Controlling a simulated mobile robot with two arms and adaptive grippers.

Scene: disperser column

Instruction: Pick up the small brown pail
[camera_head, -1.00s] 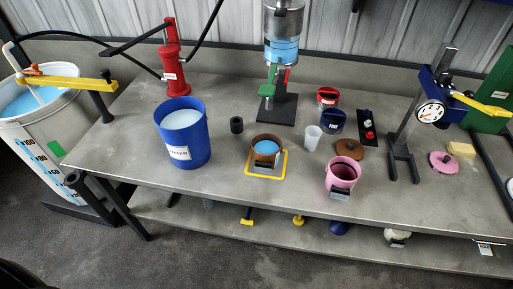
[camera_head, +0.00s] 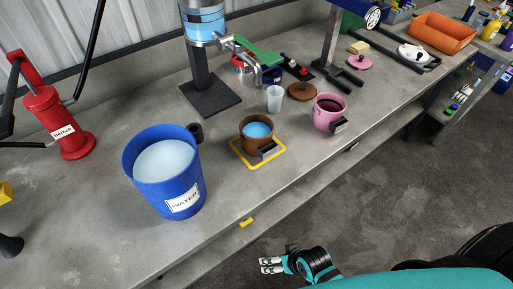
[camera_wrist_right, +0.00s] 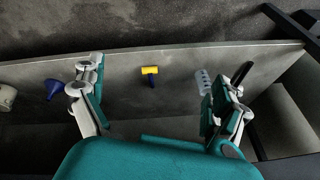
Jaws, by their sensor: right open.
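The small brown pail (camera_head: 247,137) stands upright on the bench inside a yellow square outline (camera_head: 237,152). It has light blue contents and a dark block-like handle on its front right side. My right gripper (camera_head: 268,264) is low in front of the bench edge, well below and apart from the pail. In the right wrist view my right gripper (camera_wrist_right: 152,100) is open and empty, its fingers wide apart, with the lower shelf beyond. The pail does not show in the right wrist view. My left gripper is not in view.
A blue WATER bucket (camera_head: 134,165) stands left of the pail, with a dark cylinder (camera_head: 195,132) between. A pink pail (camera_head: 329,110) stands to the right, a clear cup (camera_head: 274,98) and dispenser column (camera_head: 205,60) behind. A yellow-headed tool (camera_wrist_right: 149,71) is on the lower shelf.

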